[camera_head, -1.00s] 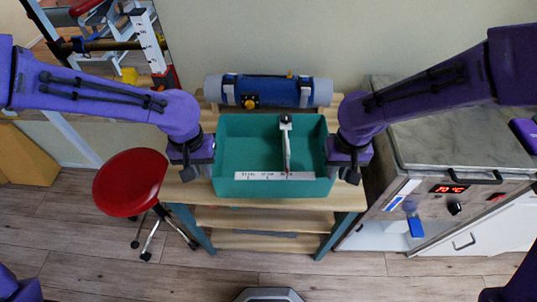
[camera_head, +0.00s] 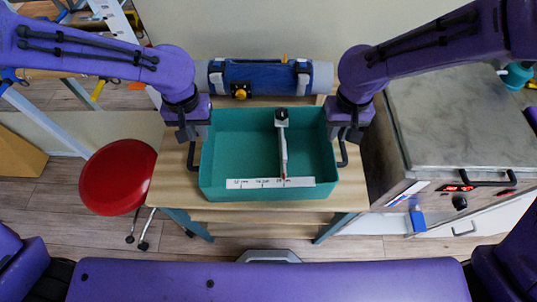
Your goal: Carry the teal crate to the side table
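The teal crate (camera_head: 215,178) is over the wooden table (camera_head: 165,185) in the middle of the head view. It looks level and seems slightly raised, though the gap beneath it is hidden. A grey-white tool (camera_head: 282,150) with a dark top lies inside it, and a white marked strip (camera_head: 262,184) is on its front. My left gripper (camera_head: 190,134) is at the crate's left side and my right gripper (camera_head: 348,134) at its right side. Both appear shut on black side handles, with fingertips partly hidden. No separate side table can be identified.
A blue roll (camera_head: 265,80) with grey ends lies behind the crate. A red stool (camera_head: 117,178) stands left of the table. A steel-topped heating unit (camera_head: 450,110) with a red display stands close on the right. Wood floor shows in front.

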